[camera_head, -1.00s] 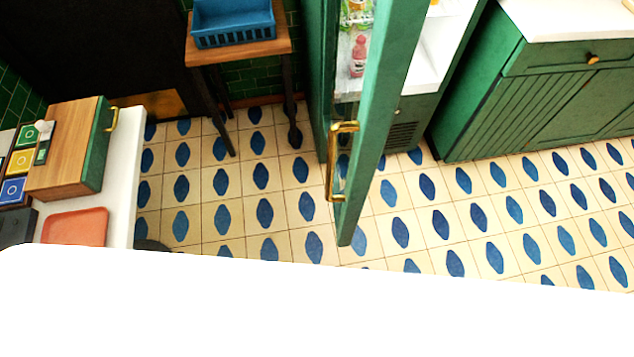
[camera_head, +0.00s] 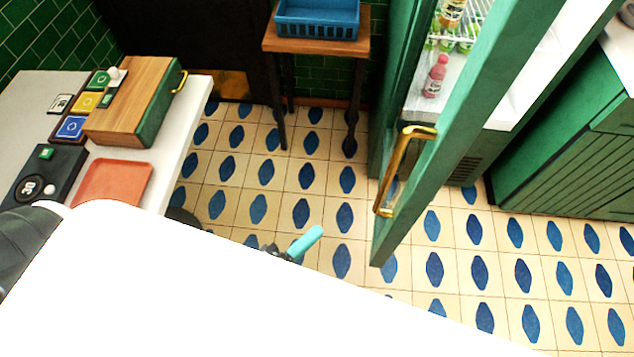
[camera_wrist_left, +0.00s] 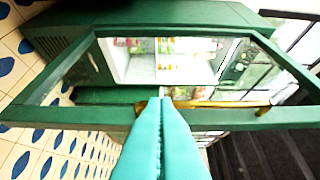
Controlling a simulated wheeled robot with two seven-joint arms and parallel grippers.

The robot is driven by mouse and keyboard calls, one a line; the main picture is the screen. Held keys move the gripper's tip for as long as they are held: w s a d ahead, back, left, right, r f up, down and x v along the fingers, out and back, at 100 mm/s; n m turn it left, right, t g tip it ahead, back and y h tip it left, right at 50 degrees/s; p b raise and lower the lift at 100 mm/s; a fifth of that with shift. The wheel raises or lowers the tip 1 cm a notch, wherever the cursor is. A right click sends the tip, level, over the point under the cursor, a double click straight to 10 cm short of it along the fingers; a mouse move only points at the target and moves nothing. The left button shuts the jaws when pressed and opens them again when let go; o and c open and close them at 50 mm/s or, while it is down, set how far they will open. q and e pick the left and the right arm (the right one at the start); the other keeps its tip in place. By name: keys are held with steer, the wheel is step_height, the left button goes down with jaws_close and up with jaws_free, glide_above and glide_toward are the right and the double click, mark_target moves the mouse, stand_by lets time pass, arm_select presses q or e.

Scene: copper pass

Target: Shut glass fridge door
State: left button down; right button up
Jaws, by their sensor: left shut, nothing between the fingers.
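The green-framed glass fridge door (camera_head: 470,130) stands swung open, with a brass handle (camera_head: 403,170) on its near edge. The fridge interior (camera_head: 440,100) shows behind it, with bottles on the shelves. My left gripper (camera_head: 308,243), with teal fingers, is to the left of the door and apart from it in the head view. In the left wrist view the teal fingers (camera_wrist_left: 161,105) are shut and empty, pointing at the door frame (camera_wrist_left: 60,115) beside the brass handle (camera_wrist_left: 215,104). My right gripper is not in view.
A counter (camera_head: 185,120) at the left holds a wooden box (camera_head: 130,95) and an orange tray (camera_head: 113,185). A blue crate (camera_head: 318,18) sits on a small wooden table (camera_head: 300,45). Green cabinets (camera_head: 570,150) stand right of the fridge. The tiled floor (camera_head: 290,185) between is clear.

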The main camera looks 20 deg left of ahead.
arm_select(q)
steer(key=w+d+p, duration=0.2)
steer(key=w+d, duration=0.4)
steer(key=w, duration=0.2)
steer(key=shift+w+d+p, duration=0.25)
steer(key=shift+d+p, duration=0.05)
steer(key=shift+d, duration=0.1)
